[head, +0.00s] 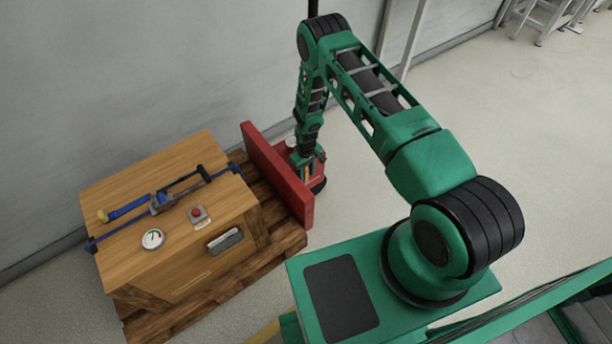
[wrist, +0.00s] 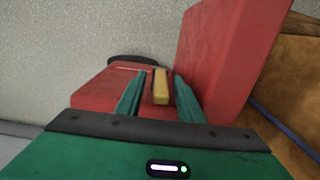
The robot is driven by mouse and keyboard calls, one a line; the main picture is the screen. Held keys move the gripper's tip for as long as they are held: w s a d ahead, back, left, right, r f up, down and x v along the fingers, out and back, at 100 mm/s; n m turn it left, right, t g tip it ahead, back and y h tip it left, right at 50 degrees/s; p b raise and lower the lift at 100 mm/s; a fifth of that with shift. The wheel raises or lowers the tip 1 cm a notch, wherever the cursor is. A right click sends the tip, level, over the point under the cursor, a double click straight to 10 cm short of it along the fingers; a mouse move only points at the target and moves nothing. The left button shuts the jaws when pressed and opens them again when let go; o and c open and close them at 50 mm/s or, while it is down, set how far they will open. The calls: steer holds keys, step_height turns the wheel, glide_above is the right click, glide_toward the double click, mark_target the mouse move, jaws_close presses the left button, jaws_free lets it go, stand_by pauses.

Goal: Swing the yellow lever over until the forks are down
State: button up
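The yellow lever (wrist: 161,88) shows in the wrist view as a short yellow bar on a red body (wrist: 98,92). My gripper (wrist: 160,76) is open, with one teal finger on each side of the lever. A narrow gap shows between the lever and each finger. In the head view my gripper (head: 307,170) points down beside the red upright panel (head: 278,173), over the red body behind it. The lever is mostly hidden there by my gripper. The forks are hidden from both views.
A wooden crate (head: 165,265) stands on a wooden pallet (head: 285,242) left of the red panel. A grey wall is behind.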

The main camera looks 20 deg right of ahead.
steer(key=shift+f, duration=0.65)
jaws_close()
